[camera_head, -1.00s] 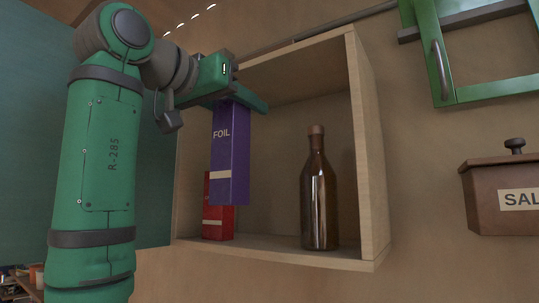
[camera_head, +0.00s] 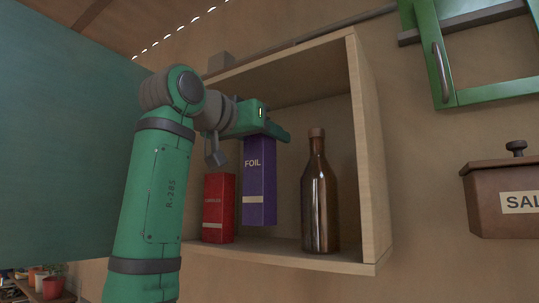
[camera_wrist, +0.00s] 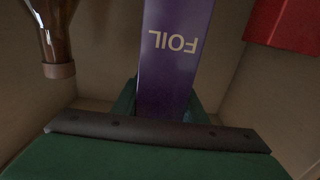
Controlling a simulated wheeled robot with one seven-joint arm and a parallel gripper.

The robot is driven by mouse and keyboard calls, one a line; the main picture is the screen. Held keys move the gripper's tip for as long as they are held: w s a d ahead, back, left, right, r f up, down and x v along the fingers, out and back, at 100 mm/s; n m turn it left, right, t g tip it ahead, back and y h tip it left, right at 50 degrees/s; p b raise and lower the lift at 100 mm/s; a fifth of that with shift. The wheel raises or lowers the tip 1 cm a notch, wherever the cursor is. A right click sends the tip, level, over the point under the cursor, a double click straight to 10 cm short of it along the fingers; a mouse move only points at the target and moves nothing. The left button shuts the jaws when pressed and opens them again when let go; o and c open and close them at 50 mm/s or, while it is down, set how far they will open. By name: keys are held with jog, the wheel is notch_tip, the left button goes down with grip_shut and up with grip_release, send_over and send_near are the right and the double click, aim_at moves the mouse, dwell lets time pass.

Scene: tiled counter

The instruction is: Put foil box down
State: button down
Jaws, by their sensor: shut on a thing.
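The purple foil box (camera_head: 259,182) hangs upright from my gripper (camera_head: 265,137) inside the open wooden cabinet. My gripper is shut on the top of the box. In the head view the bottom of the box shows a little above the cabinet floor (camera_head: 285,252). The box is between a red box on its left and a brown bottle on its right. In the wrist view the foil box (camera_wrist: 172,60) runs up from between the fingers (camera_wrist: 165,105), its lettering upside down. The fingertips are partly hidden by the box and the gripper body.
The red box (camera_head: 219,208) stands close to the left of the foil box. The brown bottle (camera_head: 319,205) stands to the right, with a gap between. The cabinet's right wall (camera_head: 370,160) and its top bound the space. A salt container (camera_head: 500,205) is outside, at the right.

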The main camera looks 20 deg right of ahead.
jog(key=f, duration=0.3)
jog(key=shift+d+f, duration=0.2)
jog(key=shift+f, duration=0.35)
jog(key=c, duration=1.1)
grip_release()
jog(key=shift+w, duration=0.1)
jog(key=shift+r, duration=0.1)
send_near(252, 149)
jog(key=x, duration=0.4)
jog(key=shift+d+r, duration=0.1)
jog(key=shift+d, duration=0.1)
jog(key=shift+w, duration=0.1)
